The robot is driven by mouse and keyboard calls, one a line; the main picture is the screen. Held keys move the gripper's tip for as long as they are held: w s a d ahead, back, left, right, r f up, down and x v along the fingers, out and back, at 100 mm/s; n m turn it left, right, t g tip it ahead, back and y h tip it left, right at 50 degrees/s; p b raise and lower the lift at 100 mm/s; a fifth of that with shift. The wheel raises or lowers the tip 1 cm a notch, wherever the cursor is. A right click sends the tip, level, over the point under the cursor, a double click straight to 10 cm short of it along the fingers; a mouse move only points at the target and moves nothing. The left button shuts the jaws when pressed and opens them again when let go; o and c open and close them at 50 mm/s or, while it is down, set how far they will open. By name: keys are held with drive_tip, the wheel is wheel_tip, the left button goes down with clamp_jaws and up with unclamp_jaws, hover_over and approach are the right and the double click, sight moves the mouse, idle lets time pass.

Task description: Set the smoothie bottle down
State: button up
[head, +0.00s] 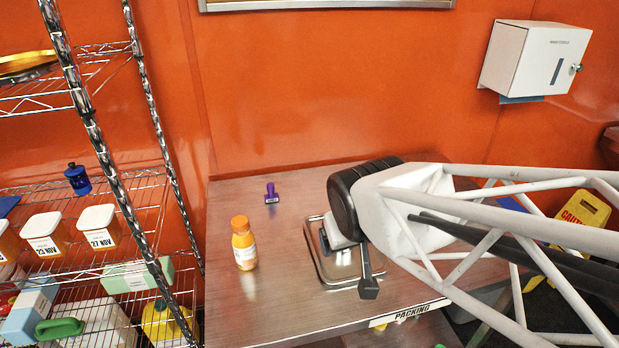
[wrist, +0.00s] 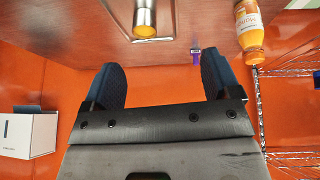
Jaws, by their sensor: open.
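The smoothie bottle (head: 244,245) is orange with an orange cap and a pale label. It stands upright on the steel table (head: 300,192), to the left of my gripper (head: 352,262) and apart from it. My gripper is open over the metal tray (head: 318,272), with nothing between its fingers. In the wrist view the fingers (wrist: 161,80) are spread apart, and the bottle (wrist: 249,30) appears at the top right, outside them. A steel cylinder with an orange-yellow end (wrist: 145,22) shows on the tray in the wrist view. My arm hides part of the tray in the head view.
A small purple stamp-like item (head: 271,195) stands behind the bottle. A wire shelf (head: 130,190) with tubs and bottles is close on the left. An orange wall (head: 300,90) runs behind the table. The tabletop around the bottle is mostly clear.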

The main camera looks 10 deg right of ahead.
drive_tip(key=s+r+g, duration=0.2)
drive_tip(key=s+r, duration=0.1)
drive_tip(key=s, duration=0.3)
drive_tip(key=shift+s+r+m+g+y, duration=0.15)
drive_tip(key=shift+r+m+g+y, duration=0.15)
drive_tip(key=shift+g+y, duration=0.1)
drive_tip(key=shift+d, duration=0.1)
idle(0.8)
